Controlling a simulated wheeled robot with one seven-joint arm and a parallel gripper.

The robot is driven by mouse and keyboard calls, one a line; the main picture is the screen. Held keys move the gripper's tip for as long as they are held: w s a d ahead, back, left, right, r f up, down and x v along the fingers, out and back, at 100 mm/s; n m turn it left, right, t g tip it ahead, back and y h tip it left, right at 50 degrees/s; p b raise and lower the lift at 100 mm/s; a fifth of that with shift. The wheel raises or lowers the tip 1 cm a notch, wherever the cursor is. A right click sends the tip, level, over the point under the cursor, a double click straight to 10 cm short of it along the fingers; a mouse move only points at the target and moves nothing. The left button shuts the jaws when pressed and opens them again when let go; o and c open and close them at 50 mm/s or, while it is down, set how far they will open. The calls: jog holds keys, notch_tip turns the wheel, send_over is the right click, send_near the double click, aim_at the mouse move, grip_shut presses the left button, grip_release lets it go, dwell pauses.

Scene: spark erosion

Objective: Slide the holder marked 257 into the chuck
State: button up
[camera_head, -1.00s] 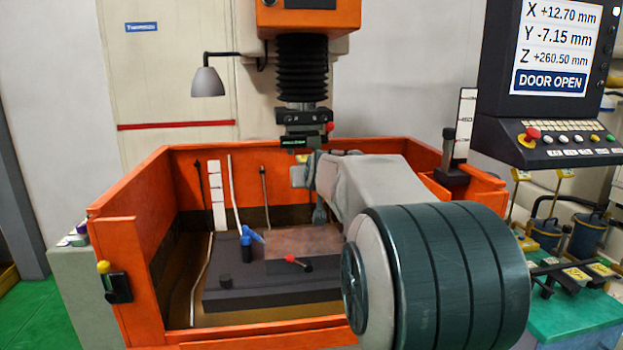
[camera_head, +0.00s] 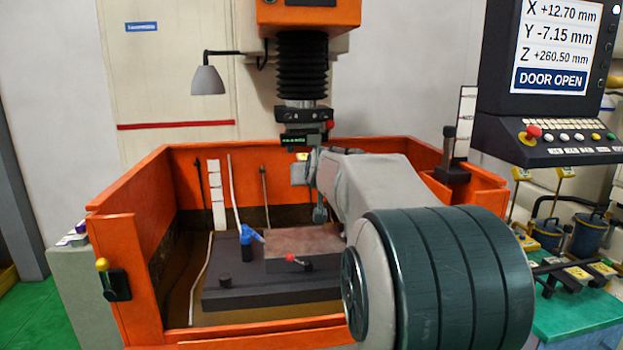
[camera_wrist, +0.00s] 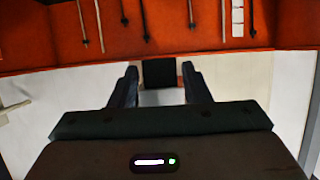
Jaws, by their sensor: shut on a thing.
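The chuck (camera_head: 304,117) hangs under the black bellows of the machine head, with a small dark box with green lettering (camera_head: 294,141) below its front. My gripper (camera_head: 301,170) is just below it, largely hidden by my own arm in the head view. In the wrist view my gripper (camera_wrist: 160,85) has its two dark fingers shut on a holder (camera_wrist: 158,72), seen as a dark block between the fingertips. Its number cannot be read. In the head view I cannot tell whether the holder touches the chuck or is apart from it.
The orange tank (camera_head: 125,270) surrounds a dark worktable (camera_head: 240,293) with a brown workpiece (camera_head: 300,241), a blue nozzle (camera_head: 248,235) and a red-tipped lever (camera_head: 292,258). The console (camera_head: 545,140) stands right and reads DOOR OPEN. Further yellow-tagged holders (camera_head: 578,272) lie on a green-topped stand.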

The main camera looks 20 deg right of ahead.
jog(key=shift+r, duration=0.1)
dwell(0.3)
jog(key=shift+w+d+p, duration=0.2)
jog(key=shift+w+p, duration=0.15)
jog(key=shift+w, duration=0.4)
jog(key=shift+w+d+p, duration=0.2)
jog(key=shift+w+p, duration=0.15)
jog(key=shift+w, duration=0.35)
jog(key=shift+w+d+p, duration=0.2)
jog(key=shift+w+p, duration=0.15)
jog(key=shift+w, duration=0.4)
jog(key=shift+w+d+p, duration=0.2)
jog(key=shift+w+p, duration=0.05)
jog(key=shift+w, duration=0.45)
jog(key=shift+w+d+p, duration=0.2)
jog(key=shift+w+p, duration=0.05)
jog(key=shift+w, duration=0.5)
jog(key=shift+w+d+p, duration=0.2)
jog(key=shift+w+p, duration=0.05)
jog(key=shift+w, duration=0.45)
jog(key=shift+w+d+p, duration=0.25)
jog(key=shift+w+p, duration=0.2)
jog(key=shift+w, duration=0.45)
jog(key=shift+w+d+p, duration=0.25)
jog(key=shift+w+p, duration=0.15)
jog(key=shift+w, duration=0.45)
jog(key=shift+w, duration=0.1)
